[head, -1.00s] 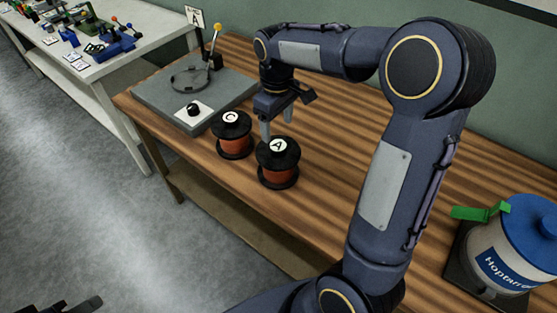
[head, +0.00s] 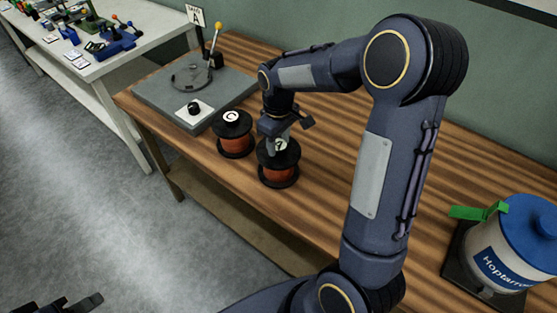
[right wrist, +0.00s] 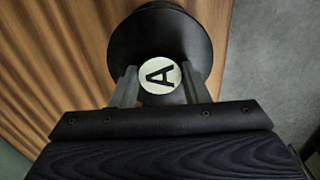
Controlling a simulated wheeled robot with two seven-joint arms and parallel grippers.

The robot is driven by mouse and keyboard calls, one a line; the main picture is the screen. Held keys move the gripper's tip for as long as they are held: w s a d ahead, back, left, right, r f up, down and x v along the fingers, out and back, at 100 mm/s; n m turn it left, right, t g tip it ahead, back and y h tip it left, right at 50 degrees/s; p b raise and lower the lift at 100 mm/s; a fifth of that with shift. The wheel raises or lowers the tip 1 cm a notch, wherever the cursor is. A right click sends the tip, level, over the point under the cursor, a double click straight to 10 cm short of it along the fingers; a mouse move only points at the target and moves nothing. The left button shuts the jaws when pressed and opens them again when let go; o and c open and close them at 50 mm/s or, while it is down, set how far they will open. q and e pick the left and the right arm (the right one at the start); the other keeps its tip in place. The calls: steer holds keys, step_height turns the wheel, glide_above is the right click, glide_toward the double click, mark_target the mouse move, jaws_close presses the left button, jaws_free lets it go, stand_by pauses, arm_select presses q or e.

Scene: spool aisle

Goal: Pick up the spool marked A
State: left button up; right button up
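The spool marked A (head: 278,168) stands upright on the wooden bench, with black flanges and a reddish-orange winding. Its round white A label shows in the right wrist view (right wrist: 160,75). My right gripper (head: 276,146) is down at the top of this spool, partly covering the label in the head view. In the right wrist view its two fingers (right wrist: 158,86) stand apart, one on each side of the label; I cannot tell whether they touch anything. A dark part of my left gripper (head: 80,304) shows at the bottom left edge, mostly cut off.
A similar spool marked C (head: 233,138) stands close to the left. Behind it is a grey plate (head: 160,105) with a knob and yellow-tipped lever, beside an A sign (head: 196,17). A blue-lidded tub (head: 515,250) is at right. A white table (head: 130,55) stands far left.

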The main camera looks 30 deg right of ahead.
jaws_close()
steer(key=shift+w+r, duration=0.1)
steer(key=shift+r, duration=0.15)
